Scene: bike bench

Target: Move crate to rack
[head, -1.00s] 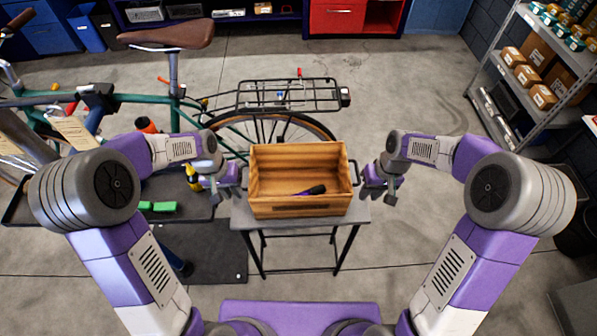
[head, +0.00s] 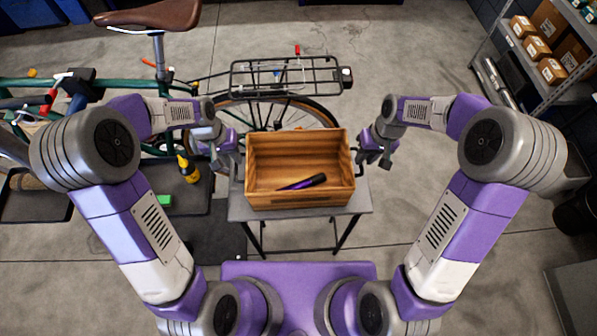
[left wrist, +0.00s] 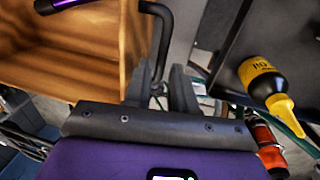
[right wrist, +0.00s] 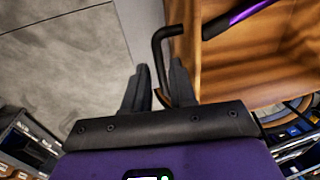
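The wooden crate (head: 300,201) sits upright on a small grey table (head: 240,210), with a dark purple-and-black tool (head: 302,182) lying inside. It has a black bar handle on each side. My left gripper (head: 222,160) is at the left handle (left wrist: 162,40); its fingers stand apart on either side of the bar. My right gripper (head: 374,155) is likewise at the right handle (right wrist: 157,50), its fingers apart around the bar. Neither pair of fingers visibly clamps its handle. The black bike rack (head: 285,78) is behind the crate, over the rear wheel.
The green bike (head: 160,80) stands behind and left. A yellow bottle (head: 188,172) and a green block (head: 164,200) lie left on a dark tray surface. A shelf with boxes (head: 552,70) is at the right. The floor right of the table is clear.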

